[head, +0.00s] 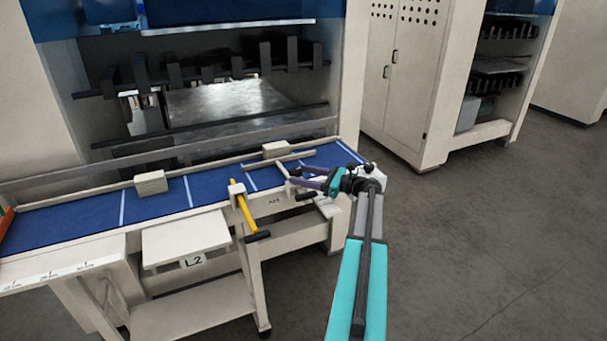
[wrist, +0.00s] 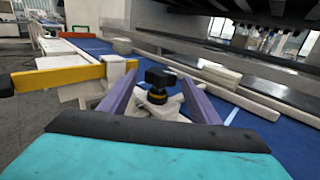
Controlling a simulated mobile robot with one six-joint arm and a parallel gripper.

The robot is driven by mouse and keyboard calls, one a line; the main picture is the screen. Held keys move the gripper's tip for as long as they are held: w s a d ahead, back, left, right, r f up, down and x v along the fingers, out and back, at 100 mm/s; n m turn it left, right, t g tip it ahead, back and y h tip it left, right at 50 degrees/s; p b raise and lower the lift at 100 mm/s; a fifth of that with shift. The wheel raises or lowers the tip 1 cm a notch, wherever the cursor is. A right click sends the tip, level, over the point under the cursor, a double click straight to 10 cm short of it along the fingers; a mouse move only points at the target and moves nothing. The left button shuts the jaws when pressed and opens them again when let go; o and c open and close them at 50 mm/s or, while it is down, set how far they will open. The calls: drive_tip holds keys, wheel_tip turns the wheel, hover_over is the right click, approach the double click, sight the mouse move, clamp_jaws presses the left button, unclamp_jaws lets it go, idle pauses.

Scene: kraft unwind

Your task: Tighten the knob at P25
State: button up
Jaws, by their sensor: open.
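In the wrist view a black knob (wrist: 160,77) with a yellow ring stands on a pale mount (wrist: 166,108), in the gap between the purple fingers. My gripper (wrist: 158,88) is open, with one finger on each side of the knob, and I cannot tell whether either touches it. In the head view my gripper (head: 295,177) is over the right part of the blue bed, near its front edge. A small dark part at its fingertips (head: 296,171) may be the knob. A label (head: 273,202) on the front rail is too small to read surely.
A yellow lever (head: 243,207) with a black grip (head: 257,236) sticks out of the front rail, left of my gripper; it also shows in the wrist view (wrist: 60,79). Pale blocks (head: 151,182) and bars lie on the blue bed (head: 75,220). The floor at right is clear.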

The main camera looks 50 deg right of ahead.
drive_tip(key=c, duration=1.1)
drive_tip(key=shift+o, duration=0.2)
